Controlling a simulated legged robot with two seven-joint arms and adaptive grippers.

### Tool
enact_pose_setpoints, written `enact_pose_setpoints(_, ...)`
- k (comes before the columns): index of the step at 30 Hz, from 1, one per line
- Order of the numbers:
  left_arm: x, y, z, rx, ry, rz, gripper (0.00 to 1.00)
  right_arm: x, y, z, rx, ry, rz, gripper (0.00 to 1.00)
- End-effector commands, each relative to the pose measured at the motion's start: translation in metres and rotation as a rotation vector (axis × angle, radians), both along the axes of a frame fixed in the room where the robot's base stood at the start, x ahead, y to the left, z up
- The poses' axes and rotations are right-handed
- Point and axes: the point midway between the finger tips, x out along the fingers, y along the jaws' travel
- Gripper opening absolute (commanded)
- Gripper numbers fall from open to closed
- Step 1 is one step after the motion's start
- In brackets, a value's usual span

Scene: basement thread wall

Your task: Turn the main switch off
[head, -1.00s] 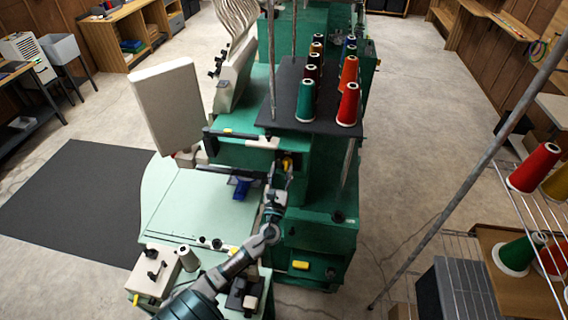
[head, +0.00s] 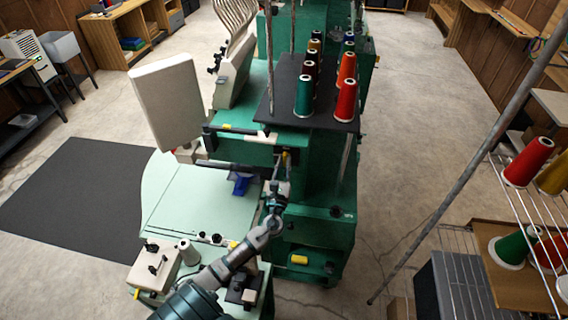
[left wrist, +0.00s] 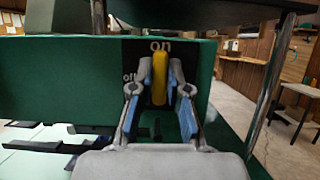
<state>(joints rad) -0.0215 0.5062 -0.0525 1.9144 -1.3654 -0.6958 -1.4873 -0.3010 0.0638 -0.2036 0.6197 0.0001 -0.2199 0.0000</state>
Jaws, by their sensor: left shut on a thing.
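The main switch has a yellow handle (left wrist: 160,78) on a dark plate on the green machine's end face. It stands nearly upright, its top just below the word "on"; the word "off" is to its left. My left gripper (left wrist: 160,88) is shut on the handle, one finger on each side. In the head view the left gripper (head: 283,166) is at the machine's front, and only a bit of the yellow handle (head: 285,155) shows. My right gripper is in neither current view.
The green machine (head: 320,235) carries a dark shelf (head: 330,112) with several thread cones above the switch. A pale table (head: 190,205) is left of my arm.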

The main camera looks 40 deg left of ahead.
Motion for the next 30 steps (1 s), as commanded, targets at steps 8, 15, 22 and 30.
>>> enact_pose_setpoints(8,0.000,0.002,-0.005,-0.088,-0.042,0.001,0.00,0.000,-0.015,-0.007,-0.019,0.000,0.002,0.40)
enact_pose_setpoints(15,0.000,0.001,-0.006,-0.256,-0.133,0.000,0.00,0.000,-0.018,-0.017,-0.022,-0.001,0.002,0.40)
enact_pose_setpoints(22,0.000,0.002,-0.006,-0.448,-0.238,-0.001,0.00,0.000,-0.017,-0.023,-0.021,0.000,0.001,0.40)
enact_pose_setpoints(30,0.000,0.001,-0.006,-0.675,-0.360,-0.003,0.00,0.001,-0.012,-0.025,-0.014,0.000,0.000,0.40)
